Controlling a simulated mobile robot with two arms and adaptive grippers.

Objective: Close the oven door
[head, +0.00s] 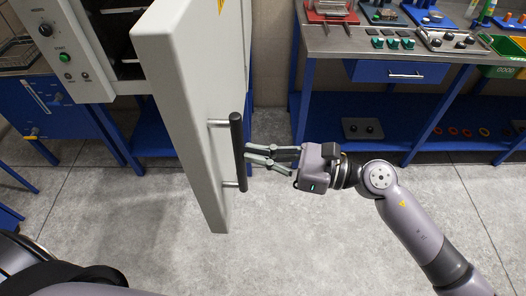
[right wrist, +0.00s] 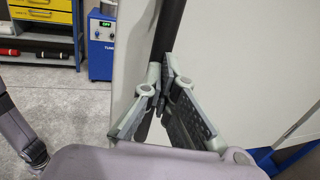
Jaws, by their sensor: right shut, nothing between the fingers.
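The oven door (head: 185,90) is a thick pale grey panel standing open in the head view, swung out from the oven (head: 97,88) at upper left. Its black vertical bar handle (head: 237,130) is on the side facing my right arm. My right gripper (head: 247,154) is shut and empty, with its fingertips at the middle of the handle; I cannot tell whether they touch it. In the right wrist view the fingers (right wrist: 162,95) meet just in front of the handle (right wrist: 169,28), with the door (right wrist: 245,60) behind. My left gripper is not in view.
A blue workbench (head: 375,72) with trays and parts stands at the back right. The oven's control panel (head: 60,50) has a green button. Grey floor (head: 290,240) is clear around the door. A blue box (right wrist: 101,48) and shelf show in the right wrist view.

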